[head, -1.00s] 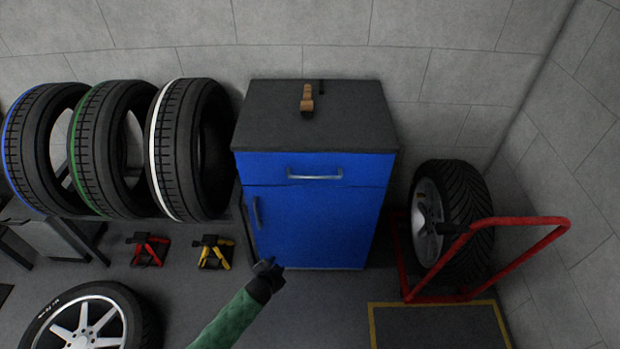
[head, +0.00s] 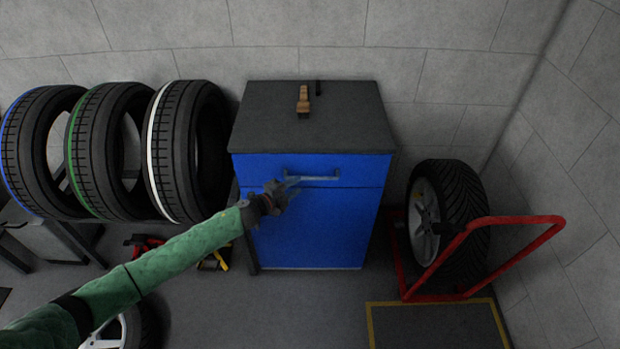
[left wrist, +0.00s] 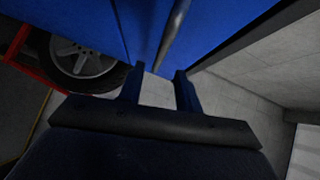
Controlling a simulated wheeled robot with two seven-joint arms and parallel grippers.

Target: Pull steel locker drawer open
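The blue steel locker (head: 310,235) with a dark top stands against the back wall. Its upper drawer (head: 260,166) is closed and has a horizontal grey bar handle (head: 325,176). My left gripper (head: 292,186) is just in front of the drawer, at the left end of the handle and slightly below it. In the left wrist view the two fingers (left wrist: 158,88) are apart with a gap between them. The handle (left wrist: 176,28) shows beyond the fingertips, not clearly between them. The locker's lower door handle is hidden behind my arm. My right gripper is not in view.
A wooden-handled tool (head: 304,102) lies on the locker top. Several tyres (head: 180,150) stand on a rack at left. A red wheel trolley (head: 480,262) with a wheel stands at right. The floor in front of the locker looks clear.

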